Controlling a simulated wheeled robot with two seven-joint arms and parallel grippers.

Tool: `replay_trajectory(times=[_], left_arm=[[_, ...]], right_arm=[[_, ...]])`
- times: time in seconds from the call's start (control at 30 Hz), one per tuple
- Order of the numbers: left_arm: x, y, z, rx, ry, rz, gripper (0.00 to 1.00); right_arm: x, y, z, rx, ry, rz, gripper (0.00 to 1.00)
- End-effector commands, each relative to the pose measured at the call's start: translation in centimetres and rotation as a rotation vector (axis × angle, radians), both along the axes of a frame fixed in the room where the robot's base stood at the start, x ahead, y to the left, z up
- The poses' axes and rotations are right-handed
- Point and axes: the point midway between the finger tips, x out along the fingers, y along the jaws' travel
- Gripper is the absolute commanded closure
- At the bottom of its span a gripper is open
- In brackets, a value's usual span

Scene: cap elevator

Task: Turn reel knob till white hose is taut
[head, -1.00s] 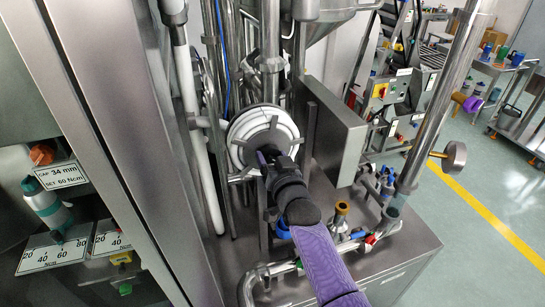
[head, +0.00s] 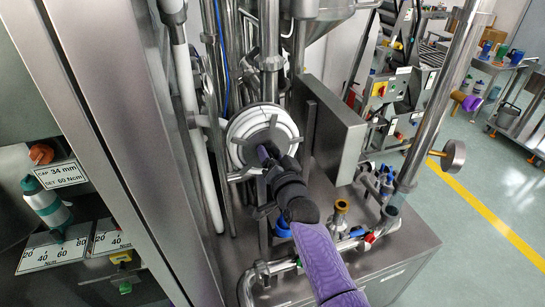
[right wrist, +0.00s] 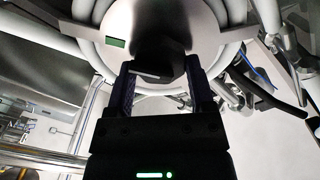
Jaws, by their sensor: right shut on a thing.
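The reel (head: 240,155) is a round grey-metal disc with spokes, and the white hose (head: 237,130) lies coiled around it. In the right wrist view the white hose (right wrist: 68,28) curves around the grey hub, and slack or tautness cannot be told. My right gripper (head: 266,158) reaches the front of the reel from below right. In the right wrist view its two fingers (right wrist: 161,88) are closed on the dark reel knob (right wrist: 160,55) at the hub's middle. In the head view the gripper mostly hides the knob. My left gripper is not in view.
A grey box (head: 333,145) stands close right of the reel. Vertical metal pipes and a thick white pipe (head: 206,160) crowd behind and left. Below is a metal worktop (head: 400,245) with valves and fittings. A tall steel cabinet frame (head: 120,130) stands at left.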

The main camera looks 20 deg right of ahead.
Motion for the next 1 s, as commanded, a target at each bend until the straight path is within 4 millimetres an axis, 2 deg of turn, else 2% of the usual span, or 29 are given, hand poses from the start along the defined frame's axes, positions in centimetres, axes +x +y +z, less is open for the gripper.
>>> replay_trajectory(times=[0.27,0.3,0.43,0.67,0.77,0.87,1.0], left_arm=[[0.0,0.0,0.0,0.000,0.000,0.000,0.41],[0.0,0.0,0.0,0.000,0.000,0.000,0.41],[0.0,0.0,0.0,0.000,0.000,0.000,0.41],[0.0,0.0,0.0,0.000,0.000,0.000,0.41],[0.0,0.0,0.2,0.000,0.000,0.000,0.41],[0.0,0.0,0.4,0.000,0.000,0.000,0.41],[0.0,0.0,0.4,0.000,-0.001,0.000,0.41]], right_arm=[[-0.1,0.0,-0.3,0.000,0.008,0.001,0.90],[-0.1,0.1,-0.3,0.000,0.008,0.001,0.29],[0.0,0.0,-0.2,0.000,0.006,0.001,0.02],[-0.1,0.0,-0.1,0.000,0.003,0.001,0.00],[-0.8,0.0,-0.1,0.000,0.004,0.001,0.00],[-2.6,-0.1,-0.1,0.000,0.004,0.000,0.00],[-6.1,-0.2,-0.2,0.001,0.006,-0.001,0.00]])
